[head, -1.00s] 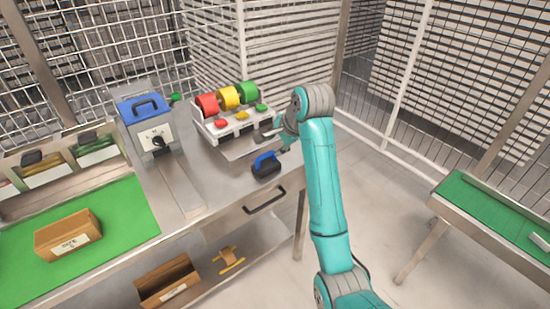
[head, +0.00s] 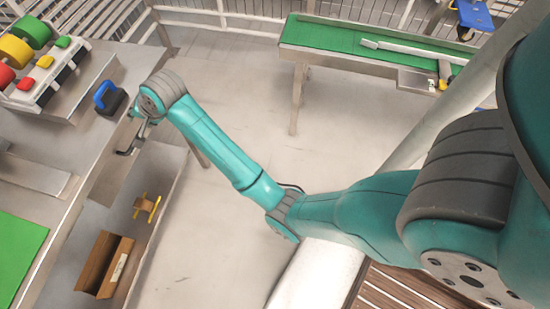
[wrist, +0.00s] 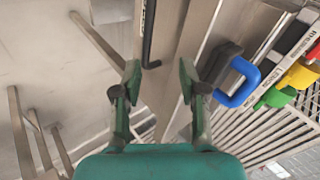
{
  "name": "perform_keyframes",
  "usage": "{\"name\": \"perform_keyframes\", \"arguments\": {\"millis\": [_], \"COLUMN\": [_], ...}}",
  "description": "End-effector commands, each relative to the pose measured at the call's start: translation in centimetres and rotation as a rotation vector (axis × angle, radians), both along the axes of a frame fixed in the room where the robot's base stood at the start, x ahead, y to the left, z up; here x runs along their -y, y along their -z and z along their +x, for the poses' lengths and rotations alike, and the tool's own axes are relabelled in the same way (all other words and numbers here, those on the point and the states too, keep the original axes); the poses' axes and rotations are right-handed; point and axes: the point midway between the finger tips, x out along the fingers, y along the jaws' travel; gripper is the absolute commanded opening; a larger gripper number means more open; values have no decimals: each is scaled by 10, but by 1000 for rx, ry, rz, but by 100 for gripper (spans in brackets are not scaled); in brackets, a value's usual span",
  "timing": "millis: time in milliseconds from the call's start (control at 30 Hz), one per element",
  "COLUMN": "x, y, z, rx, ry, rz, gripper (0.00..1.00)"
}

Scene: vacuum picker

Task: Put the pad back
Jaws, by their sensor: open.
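A dark block with a blue handle (head: 108,97), which may be the pad, stands on the metal bench near its edge. It also shows in the wrist view (wrist: 232,78), right of my fingers. My gripper (wrist: 158,82) is open with nothing between its fingers. In the head view my gripper (head: 145,130) is at the bench's front edge, beside the block and apart from it. A black bar handle (wrist: 150,35) on the bench front lies just beyond my fingertips. My wrist partly hides the bench edge in the head view.
A unit with red, yellow and green rollers and buttons (head: 45,62) stands on the bench (head: 105,75). Below are an open brown box (head: 118,262) and a yellow-and-brown piece (head: 146,207). A green-topped conveyor (head: 335,35) stands across clear floor (head: 225,80).

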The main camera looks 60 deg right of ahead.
Motion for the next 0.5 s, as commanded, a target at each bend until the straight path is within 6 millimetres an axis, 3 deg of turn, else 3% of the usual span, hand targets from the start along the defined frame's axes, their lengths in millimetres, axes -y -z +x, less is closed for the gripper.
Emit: {"name": "perform_keyframes", "arguments": {"millis": [33, 200, 500], "x": [-2, -5, -9], "y": [21, 68, 124], "z": [-15, -59, -152], "rx": [11, 81, 195], "ry": [-14, -63, -148], "rz": [-19, -95, -250], "gripper": [42, 42, 42]}}
